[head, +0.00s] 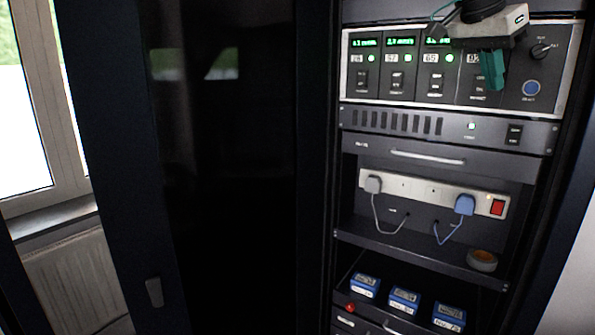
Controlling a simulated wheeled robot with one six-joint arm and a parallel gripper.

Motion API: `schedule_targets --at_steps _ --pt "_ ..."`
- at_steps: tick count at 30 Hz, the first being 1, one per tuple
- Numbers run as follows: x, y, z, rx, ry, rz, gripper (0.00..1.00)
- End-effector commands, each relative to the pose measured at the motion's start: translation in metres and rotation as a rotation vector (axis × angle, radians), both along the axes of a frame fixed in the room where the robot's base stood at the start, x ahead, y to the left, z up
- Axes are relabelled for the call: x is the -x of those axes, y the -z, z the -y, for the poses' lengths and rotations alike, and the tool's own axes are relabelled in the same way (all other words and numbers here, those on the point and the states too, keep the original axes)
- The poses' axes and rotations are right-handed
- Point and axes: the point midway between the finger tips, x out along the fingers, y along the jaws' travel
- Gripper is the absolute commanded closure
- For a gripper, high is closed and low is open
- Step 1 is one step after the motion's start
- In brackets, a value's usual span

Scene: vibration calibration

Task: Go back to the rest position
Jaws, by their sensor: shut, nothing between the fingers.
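My gripper (492,70) is at the top right of the head view, in front of the upper instrument panel (365,85) of the rack. Its teal fingers point down and are together with nothing between them. It hides part of the panel's right-hand displays. The panel has several green displays, green lamps, a black knob (541,48) and a blue button (531,88). I cannot tell whether the fingers touch the panel.
Below are a power strip (420,190) with a white plug (373,184), a blue plug (464,205) and a red switch (497,207). An orange-brown roll (482,260) lies on the shelf. Blue boxes (404,299) sit lower. A dark cabinet door (225,180) stands left.

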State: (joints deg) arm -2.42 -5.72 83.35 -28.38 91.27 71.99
Motion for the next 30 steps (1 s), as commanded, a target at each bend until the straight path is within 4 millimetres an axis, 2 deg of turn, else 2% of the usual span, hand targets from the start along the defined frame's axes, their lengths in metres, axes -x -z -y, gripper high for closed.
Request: schedule_targets --at_steps 1,5,9,12,16,18,21,30 --pt "0.012 0.023 -0.006 -0.01 -0.127 -0.073 1.0" --pt "0.051 0.091 -0.024 -0.055 -0.506 -0.253 1.0" --pt "0.115 0.171 -0.046 -0.118 -0.894 -0.381 1.0" --pt "0.165 0.226 -0.061 -0.162 -1.106 -0.42 1.0" --pt "0.223 0.284 -0.075 -0.212 -1.254 -0.424 1.0" --pt "0.244 0.303 -0.079 -0.235 -1.26 -0.414 1.0" --pt "0.261 0.314 -0.079 -0.241 -1.254 -0.404 1.0" --pt "0.263 0.308 -0.078 -0.223 -1.251 -0.382 1.0"
